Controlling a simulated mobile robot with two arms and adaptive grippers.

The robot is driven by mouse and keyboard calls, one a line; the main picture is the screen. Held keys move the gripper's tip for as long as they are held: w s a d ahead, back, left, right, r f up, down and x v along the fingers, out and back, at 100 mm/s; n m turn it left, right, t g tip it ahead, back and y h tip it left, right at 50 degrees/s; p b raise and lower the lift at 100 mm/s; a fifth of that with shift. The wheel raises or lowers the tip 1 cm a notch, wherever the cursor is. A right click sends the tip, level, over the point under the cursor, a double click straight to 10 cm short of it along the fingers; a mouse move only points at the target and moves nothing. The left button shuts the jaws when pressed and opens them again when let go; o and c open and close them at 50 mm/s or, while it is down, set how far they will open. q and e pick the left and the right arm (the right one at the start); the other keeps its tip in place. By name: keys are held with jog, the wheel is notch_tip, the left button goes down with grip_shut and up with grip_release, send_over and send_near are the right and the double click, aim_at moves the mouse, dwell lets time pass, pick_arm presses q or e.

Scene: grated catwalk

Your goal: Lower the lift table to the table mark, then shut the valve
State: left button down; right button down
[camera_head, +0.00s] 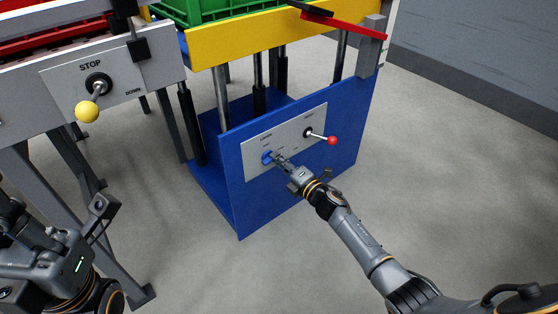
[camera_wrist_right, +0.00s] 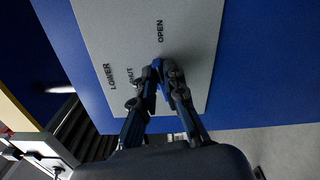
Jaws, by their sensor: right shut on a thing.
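The lift table has a yellow top (camera_head: 240,38) on grey posts over a blue base (camera_head: 290,190). A grey panel (camera_head: 285,137) on the base carries a blue valve handle (camera_head: 266,157) and a lever with a red ball (camera_head: 332,140). My right gripper (camera_head: 276,159) is shut on the blue handle, which its fingers mostly hide. In the right wrist view the fingertips (camera_wrist_right: 160,68) meet at the panel (camera_wrist_right: 120,35), beside LOWER, SHUT and OPEN lettering. My left gripper (camera_head: 100,207) is at the lower left, away from the panel; its jaws are unclear.
A green crate (camera_head: 205,10) stands on the yellow top. A red pointer (camera_head: 345,25) and grey post (camera_head: 372,48) are at its right end. At left, a grey frame bears a STOP/DOWN panel with a yellow-ball lever (camera_head: 88,111). The floor at right is clear.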

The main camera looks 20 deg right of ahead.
jog(key=c, duration=1.4)
grip_release()
jog(key=shift+d, duration=0.1)
jog(key=v, duration=1.2)
